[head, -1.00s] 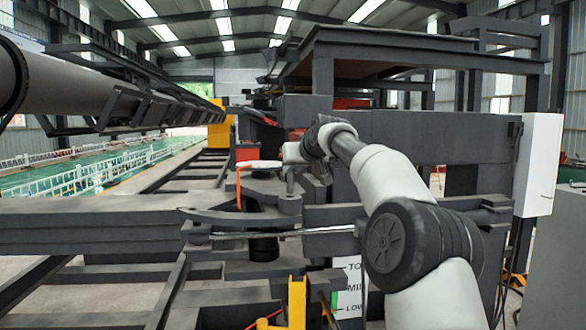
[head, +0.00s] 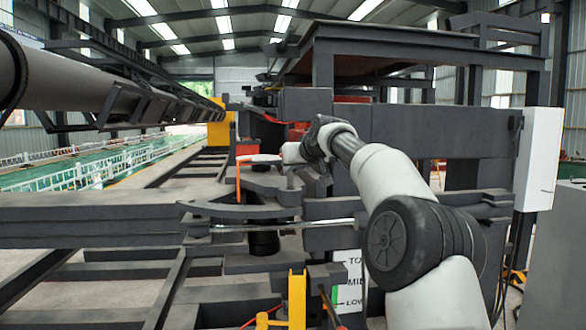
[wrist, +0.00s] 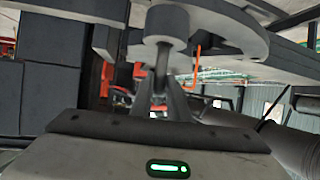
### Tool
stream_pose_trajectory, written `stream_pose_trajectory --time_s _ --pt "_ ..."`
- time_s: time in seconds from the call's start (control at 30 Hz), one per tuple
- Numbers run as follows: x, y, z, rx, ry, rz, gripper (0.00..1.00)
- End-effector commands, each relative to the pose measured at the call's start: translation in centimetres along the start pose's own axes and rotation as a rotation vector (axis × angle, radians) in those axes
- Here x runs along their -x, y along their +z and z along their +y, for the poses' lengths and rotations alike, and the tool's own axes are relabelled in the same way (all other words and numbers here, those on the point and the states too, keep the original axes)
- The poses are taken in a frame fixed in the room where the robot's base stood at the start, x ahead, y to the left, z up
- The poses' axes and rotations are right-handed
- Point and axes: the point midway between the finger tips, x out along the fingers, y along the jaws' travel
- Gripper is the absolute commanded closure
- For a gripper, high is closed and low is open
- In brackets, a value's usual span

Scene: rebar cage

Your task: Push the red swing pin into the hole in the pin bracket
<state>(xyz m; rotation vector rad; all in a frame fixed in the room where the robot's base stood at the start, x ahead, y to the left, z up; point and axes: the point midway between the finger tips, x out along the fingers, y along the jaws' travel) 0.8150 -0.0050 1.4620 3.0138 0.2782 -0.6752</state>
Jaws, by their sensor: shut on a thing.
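An orange-red bent rod (head: 238,183), which looks like the swing pin, hangs upright at the left of the grey plates in the head view. It also shows beyond my fingers in the wrist view (wrist: 197,66). My gripper (wrist: 160,92) is shut on a thin grey post (wrist: 161,62) under a round grey knob (wrist: 165,24). In the head view the gripper area (head: 298,168) is small and partly hidden by my wrist, to the right of the red rod and apart from it. I cannot make out the pin bracket's hole.
A curved grey plate (head: 240,209) and a metal rod (head: 280,227) lie in front of the post. A yellow post (head: 297,298) stands at the bottom. A white cabinet (head: 538,162) is on the right. Long dark beams (head: 90,213) cross the left.

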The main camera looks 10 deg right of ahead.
Motion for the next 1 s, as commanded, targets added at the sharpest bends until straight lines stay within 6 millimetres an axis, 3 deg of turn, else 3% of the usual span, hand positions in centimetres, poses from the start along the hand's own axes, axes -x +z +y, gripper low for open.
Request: stream_pose_trajectory --time_s 1.0 --pt "-1.0 2.2 0.0 0.0 0.001 0.004 1.0"
